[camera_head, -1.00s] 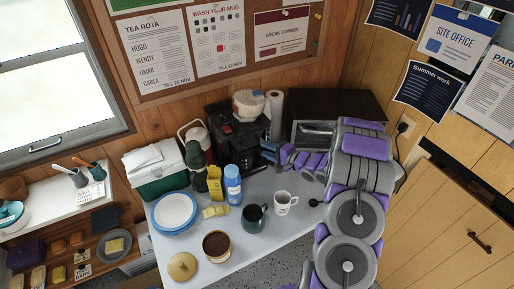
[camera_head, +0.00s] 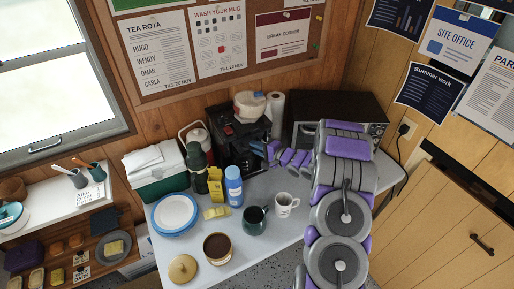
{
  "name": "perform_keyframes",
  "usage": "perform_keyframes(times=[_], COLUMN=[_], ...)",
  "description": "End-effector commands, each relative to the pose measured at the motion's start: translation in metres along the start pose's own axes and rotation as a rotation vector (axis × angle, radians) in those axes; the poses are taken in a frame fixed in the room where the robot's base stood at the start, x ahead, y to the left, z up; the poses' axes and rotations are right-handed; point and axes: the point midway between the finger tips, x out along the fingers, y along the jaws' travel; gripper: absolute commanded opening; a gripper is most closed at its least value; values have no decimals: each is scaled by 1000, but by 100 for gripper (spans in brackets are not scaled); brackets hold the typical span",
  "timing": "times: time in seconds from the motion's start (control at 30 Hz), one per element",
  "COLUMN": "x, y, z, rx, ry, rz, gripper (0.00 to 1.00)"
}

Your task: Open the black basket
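A black coffee machine (camera_head: 222,122) stands at the back of the table. A black basket cannot be made out as a separate part; the machine's front is dark and small in view. My gripper (camera_head: 262,150), with blue-grey fingers, is at the machine's right front side. Whether it touches the machine, and whether its fingers are apart or closed, cannot be told at this size. No object shows in it.
A black microwave (camera_head: 350,108) stands behind my arm. A blue-capped bottle (camera_head: 234,190), a dark green mug (camera_head: 254,221) and a white mug (camera_head: 285,205) stand in front of the machine. A green cooler box (camera_head: 157,180) is to the left.

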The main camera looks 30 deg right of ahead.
Motion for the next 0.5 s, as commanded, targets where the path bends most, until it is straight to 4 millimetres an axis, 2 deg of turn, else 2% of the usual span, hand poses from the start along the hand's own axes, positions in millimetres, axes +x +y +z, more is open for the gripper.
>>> perform_keyframes(times=[0.03,0.17,0.5], x=[0,0,0], y=[0,1,3], z=[1,0,-1], rx=[0,1,3], ry=[-1,-3,-3], rz=[1,2,4], gripper=[10,0,0])
